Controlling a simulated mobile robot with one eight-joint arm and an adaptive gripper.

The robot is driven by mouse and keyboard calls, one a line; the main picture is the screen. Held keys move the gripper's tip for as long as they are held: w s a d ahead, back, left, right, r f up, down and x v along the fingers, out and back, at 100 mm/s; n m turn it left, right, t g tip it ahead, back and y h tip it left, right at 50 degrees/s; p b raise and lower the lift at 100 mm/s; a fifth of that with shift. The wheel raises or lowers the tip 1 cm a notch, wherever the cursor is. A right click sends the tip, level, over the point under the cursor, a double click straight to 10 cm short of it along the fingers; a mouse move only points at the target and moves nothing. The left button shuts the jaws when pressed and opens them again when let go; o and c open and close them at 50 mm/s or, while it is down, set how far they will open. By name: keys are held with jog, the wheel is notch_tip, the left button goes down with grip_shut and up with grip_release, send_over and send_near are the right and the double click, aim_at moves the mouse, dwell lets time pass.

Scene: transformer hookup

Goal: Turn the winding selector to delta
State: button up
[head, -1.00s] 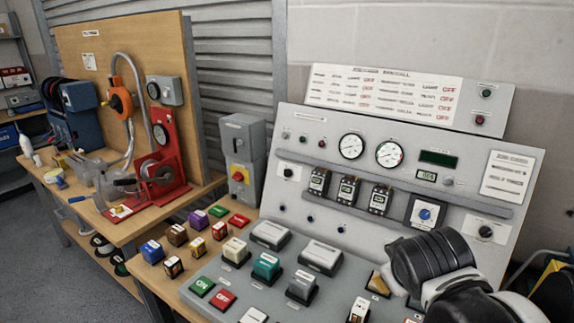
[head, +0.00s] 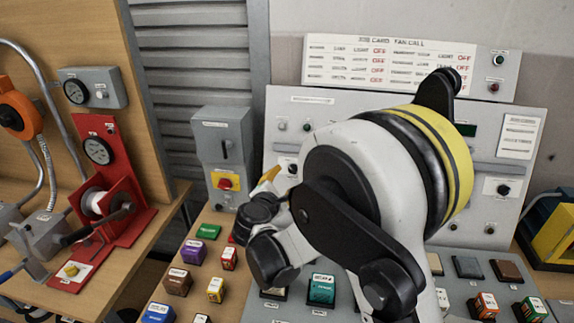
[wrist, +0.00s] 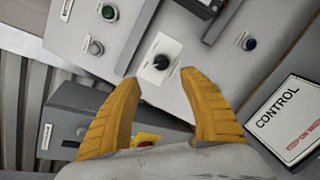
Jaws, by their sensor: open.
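A black rotary knob on a white plate (wrist: 161,62) sits on the grey panel, just beyond my fingertips in the wrist view. It appears to be the panel's left knob (head: 292,168) in the head view. Its label is too small to read, so I cannot confirm it is the winding selector. My gripper (wrist: 160,78) is open, with its yellow fingers apart and nothing between them. The knob lies ahead of the gap, apart from both fingers. In the head view my gripper (head: 266,180) is partly hidden by my arm. Another black knob (head: 503,189) is at the panel's right.
A grey box with a red and yellow switch (head: 222,160) stands left of the panel, close to my gripper. Several coloured blocks, including a purple one (head: 193,252), stand on the bench below. My arm covers the panel's middle, including its gauges.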

jog(key=b+x, duration=0.2)
jog(key=x, duration=0.8)
jog(key=shift+w+d+f, duration=0.1)
jog(key=shift+w+d, duration=0.1)
jog(key=shift+d, duration=0.05)
grip_shut()
